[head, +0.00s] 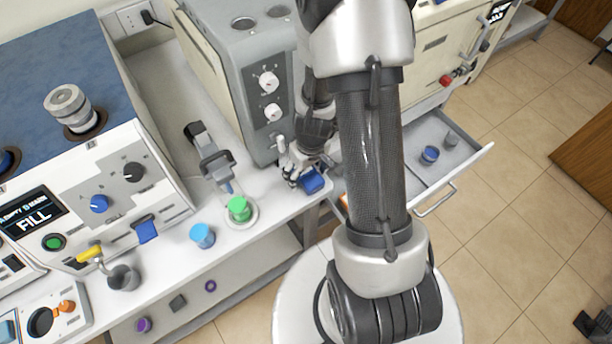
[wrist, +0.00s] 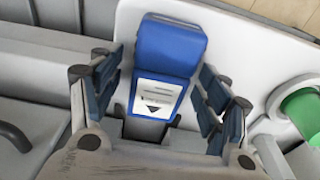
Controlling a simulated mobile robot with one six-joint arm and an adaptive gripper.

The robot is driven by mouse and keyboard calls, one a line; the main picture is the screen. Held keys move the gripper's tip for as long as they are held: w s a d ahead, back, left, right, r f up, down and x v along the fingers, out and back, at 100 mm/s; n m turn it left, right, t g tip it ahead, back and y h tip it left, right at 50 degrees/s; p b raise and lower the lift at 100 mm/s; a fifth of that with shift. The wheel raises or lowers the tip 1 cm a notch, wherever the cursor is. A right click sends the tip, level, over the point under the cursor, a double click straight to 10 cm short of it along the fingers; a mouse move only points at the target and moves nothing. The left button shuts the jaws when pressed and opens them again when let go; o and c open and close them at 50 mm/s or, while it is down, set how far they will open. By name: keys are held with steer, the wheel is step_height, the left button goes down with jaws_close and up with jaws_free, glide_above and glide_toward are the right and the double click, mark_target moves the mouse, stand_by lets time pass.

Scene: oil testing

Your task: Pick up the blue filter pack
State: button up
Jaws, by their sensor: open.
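The blue filter pack (wrist: 170,48) shows in the wrist view, a blue block with a white label bearing a dark triangle. It lies on the white bench top between the two open fingers of my gripper (wrist: 165,95). Gaps show between the pack and the finger pads on both sides. In the head view the blue pack (head: 312,181) is at the bench's front edge, just right of my gripper (head: 296,176). My arm hides part of the area to its right.
A green-capped item (head: 239,209) stands on a round base left of the pack, with a light-blue jar (head: 202,235) nearby. A grey machine (head: 245,75) rises behind. An open drawer (head: 470,160) with small containers is at right. Several items stand on the lower shelf.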

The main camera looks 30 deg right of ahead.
steer(key=shift+r, duration=0.1)
steer(key=shift+c, duration=0.2)
steer(key=c, duration=1.2)
